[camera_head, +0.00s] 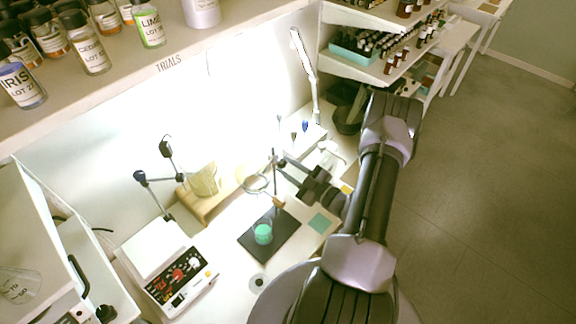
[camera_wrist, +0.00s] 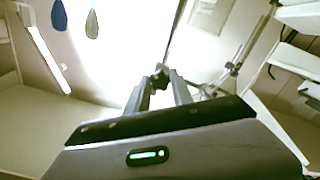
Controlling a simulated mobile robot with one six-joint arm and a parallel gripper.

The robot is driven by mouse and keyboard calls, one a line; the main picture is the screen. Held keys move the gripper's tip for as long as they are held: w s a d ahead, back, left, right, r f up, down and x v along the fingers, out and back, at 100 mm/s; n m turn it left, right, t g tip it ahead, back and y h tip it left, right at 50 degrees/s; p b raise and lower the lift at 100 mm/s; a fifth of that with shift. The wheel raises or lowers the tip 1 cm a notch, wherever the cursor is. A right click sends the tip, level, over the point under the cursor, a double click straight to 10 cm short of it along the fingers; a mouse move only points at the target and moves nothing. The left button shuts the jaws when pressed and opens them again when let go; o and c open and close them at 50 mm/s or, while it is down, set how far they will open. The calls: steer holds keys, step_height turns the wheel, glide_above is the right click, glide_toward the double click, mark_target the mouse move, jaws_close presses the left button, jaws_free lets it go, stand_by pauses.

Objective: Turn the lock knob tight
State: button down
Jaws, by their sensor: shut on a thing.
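My gripper (camera_head: 285,164) reaches in from the right to the upright rod (camera_head: 275,178) of a stand on the bench. In the wrist view my gripper (camera_wrist: 160,82) has its two fingers closed on a small dark lock knob (camera_wrist: 159,76) beside the rod (camera_wrist: 175,32). The knob's turning angle cannot be told. A ring (camera_head: 256,184) sticks out to the left of the rod. A beaker with green liquid (camera_head: 263,234) stands on the dark base plate (camera_head: 287,225), below the ring.
The shelf (camera_head: 240,40) with labelled bottles overhangs the bench. A lamp (camera_head: 305,70) stands at the back. A green square (camera_head: 320,223) lies right of the plate.

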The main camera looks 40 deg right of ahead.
steer(key=m, duration=0.4)
steer(key=shift+m+p, duration=0.6)
steer(key=shift+m, duration=2.2)
steer(key=c, duration=1.1)
jaws_free()
steer(key=shift+s, duration=0.1)
steer(key=s, duration=0.5)
steer(key=s+b, duration=0.1)
steer(key=s, duration=0.5)
steer(key=s+d, duration=0.1)
steer(key=s, duration=0.5)
steer(key=shift+s+d, duration=0.1)
steer(key=shift+s, duration=0.05)
